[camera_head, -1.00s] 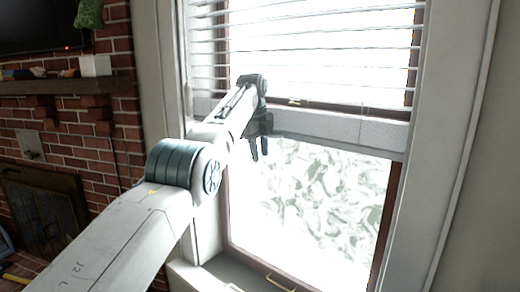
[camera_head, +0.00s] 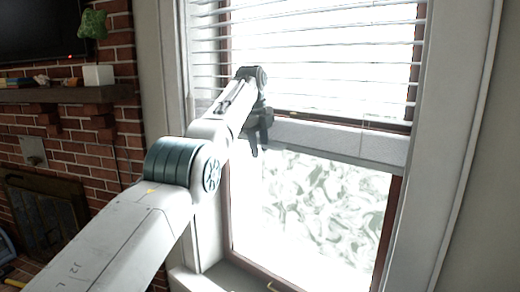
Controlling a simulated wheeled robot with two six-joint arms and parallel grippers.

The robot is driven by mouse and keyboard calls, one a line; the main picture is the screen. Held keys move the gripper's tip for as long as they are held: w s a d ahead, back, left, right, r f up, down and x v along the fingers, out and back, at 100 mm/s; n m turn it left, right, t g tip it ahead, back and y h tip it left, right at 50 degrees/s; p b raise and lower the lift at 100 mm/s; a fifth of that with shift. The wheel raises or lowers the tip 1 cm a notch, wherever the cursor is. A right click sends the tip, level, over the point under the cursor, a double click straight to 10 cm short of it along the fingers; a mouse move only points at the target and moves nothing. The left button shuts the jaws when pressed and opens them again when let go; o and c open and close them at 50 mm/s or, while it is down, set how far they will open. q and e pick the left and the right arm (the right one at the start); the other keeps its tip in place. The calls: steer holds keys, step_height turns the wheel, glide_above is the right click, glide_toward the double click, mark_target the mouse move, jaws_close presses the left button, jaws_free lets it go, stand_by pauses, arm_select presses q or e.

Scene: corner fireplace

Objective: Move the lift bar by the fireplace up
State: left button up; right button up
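The lift bar (camera_head: 345,139) is the wide white bar across the window, just under the slatted blind. Its left end is hidden behind my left arm. My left gripper (camera_head: 259,149) is at that left end, its dark fingers pointing down around the level of the bar's lower edge. The two fingers show a little apart, with nothing visible between them. I cannot tell whether they touch the bar. My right gripper is not in view.
The blind slats (camera_head: 320,50) hang above the bar, and bright patterned glass (camera_head: 320,205) is below. The window frame (camera_head: 440,150) rises at the right. A brick fireplace wall with a mantel shelf (camera_head: 60,95) and a potted plant (camera_head: 98,75) is at the left.

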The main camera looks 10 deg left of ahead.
arm_select(q)
step_height(320, 180, up, 7)
steer(key=s+p, duration=0.1)
steer(key=p, duration=0.2)
steer(key=shift+a, duration=0.25)
stand_by(0.5)
